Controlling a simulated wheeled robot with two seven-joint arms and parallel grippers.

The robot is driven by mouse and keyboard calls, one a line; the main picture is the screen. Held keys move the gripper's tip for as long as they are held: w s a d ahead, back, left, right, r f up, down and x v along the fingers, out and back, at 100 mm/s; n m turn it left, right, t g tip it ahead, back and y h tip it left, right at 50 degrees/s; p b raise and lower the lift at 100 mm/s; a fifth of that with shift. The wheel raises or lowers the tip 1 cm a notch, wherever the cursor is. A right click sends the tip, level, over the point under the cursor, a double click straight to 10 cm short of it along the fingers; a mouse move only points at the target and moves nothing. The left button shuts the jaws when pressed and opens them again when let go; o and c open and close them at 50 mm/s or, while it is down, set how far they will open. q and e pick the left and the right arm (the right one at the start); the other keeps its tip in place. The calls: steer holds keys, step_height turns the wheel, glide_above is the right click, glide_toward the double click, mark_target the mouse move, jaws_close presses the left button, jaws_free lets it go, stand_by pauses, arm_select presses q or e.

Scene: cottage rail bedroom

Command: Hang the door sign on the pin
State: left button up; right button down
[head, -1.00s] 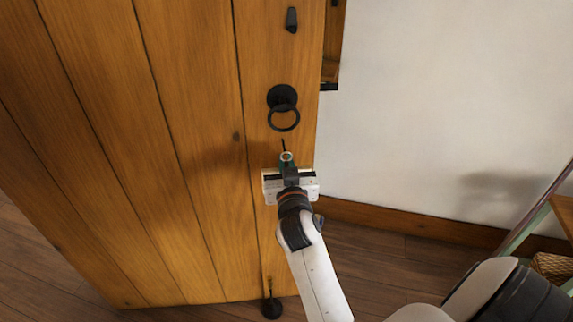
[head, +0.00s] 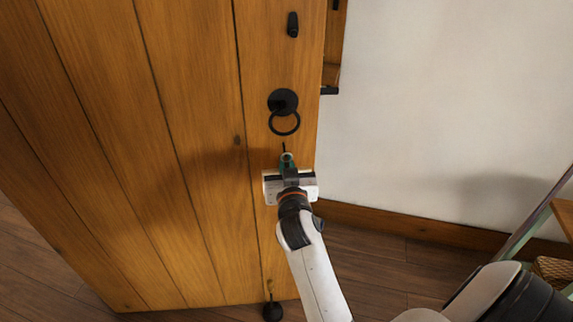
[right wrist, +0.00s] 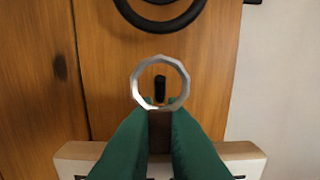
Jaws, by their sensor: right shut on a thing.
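My right gripper (head: 287,160) is close in front of the wooden door, below the ring handle. Its green fingers (right wrist: 159,125) are shut on a narrow brown piece of the door sign. The sign's pale, many-sided ring (right wrist: 136,88) stands just beyond the fingertips. The rest of the sign cannot be made out. The pin (right wrist: 160,88) is a short dark peg on the door and shows through the ring's opening; it also shows just above the fingertips in the head view (head: 284,147). Whether the ring is around the pin or short of it, I cannot tell. My left gripper is out of view.
The plank door (head: 190,130) fills the left side. Its black ring handle (head: 284,122) hangs just above the pin. A black fitting (head: 292,25) is higher up. A pale wall (head: 440,100) and a shelf (head: 563,215) are at right.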

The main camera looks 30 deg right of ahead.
steer(key=shift+w+d, duration=0.2)
steer(key=shift+w, duration=0.25)
steer(key=shift+w+d+f+b, duration=0.35)
steer(key=shift+w+f, duration=0.2)
steer(key=shift+w, duration=0.1)
stand_by(1.5)
steer(key=shift+w+d+f, duration=0.2)
steer(key=shift+w, duration=0.15)
stand_by(0.8)
steer(key=shift+s+f+b, duration=0.1)
steer(key=shift+f+b, duration=0.4)
steer(key=shift+f, duration=0.05)
stand_by(0.4)
